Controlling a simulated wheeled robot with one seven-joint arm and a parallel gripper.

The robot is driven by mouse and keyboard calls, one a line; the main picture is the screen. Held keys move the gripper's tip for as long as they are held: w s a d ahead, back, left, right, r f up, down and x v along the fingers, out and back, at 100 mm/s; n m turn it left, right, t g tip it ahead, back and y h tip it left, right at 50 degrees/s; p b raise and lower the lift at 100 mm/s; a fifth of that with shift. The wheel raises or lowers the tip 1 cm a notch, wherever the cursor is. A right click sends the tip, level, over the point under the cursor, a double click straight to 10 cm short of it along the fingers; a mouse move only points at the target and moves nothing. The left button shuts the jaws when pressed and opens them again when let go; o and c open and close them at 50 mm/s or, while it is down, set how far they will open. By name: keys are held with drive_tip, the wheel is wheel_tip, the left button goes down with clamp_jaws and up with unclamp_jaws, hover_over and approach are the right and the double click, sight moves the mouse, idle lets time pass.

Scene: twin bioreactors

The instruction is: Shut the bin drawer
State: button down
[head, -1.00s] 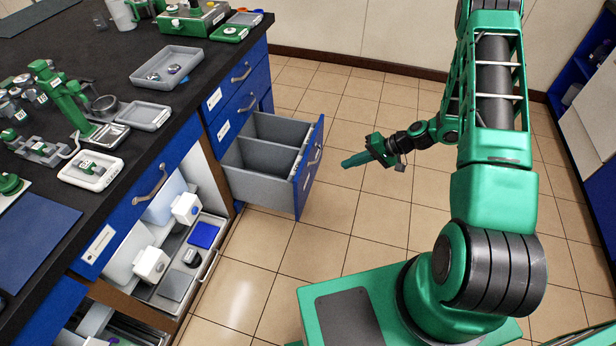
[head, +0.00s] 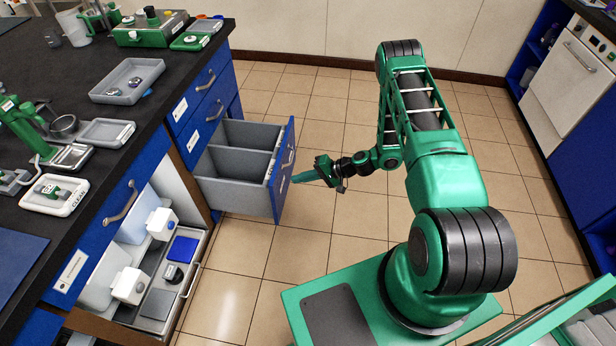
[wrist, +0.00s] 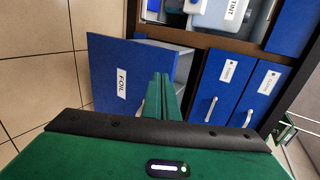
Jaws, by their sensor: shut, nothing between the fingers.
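The bin drawer (head: 276,198) is pulled out from the blue bench cabinet, showing a divided grey inside. Its blue front faces right, towards my arm. My gripper (head: 298,178) is shut and empty, its fingertips right up at the outer face of that front; I cannot tell if they touch. In the wrist view the drawer front (wrist: 112,85) is a blue panel with a white label that seems to read FOIL. My shut fingers (wrist: 160,82) point at its right part and hide some of it. A grey strip of the drawer's inside shows beyond its edge.
Two shut drawers (head: 196,98) with handles sit above the bin drawer. To its left, a lower pulled-out tray (head: 158,298) holds white containers. Trays and instruments stand on the black benchtop (head: 75,85). Tiled floor (head: 330,235) is clear around my gripper.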

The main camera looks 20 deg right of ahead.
sight(275, 180)
drive_tip(key=w+a, duration=0.1)
drive_tip(key=a+f, duration=0.1)
drive_tip(key=a, duration=0.1)
drive_tip(key=w+a, duration=0.1)
drive_tip(key=shift+w+a+f, duration=0.2)
drive_tip(key=shift+w, duration=0.1)
drive_tip(key=shift+w+a, duration=0.3)
drive_tip(key=shift+a, duration=0.2)
drive_tip(key=shift+w, duration=0.1)
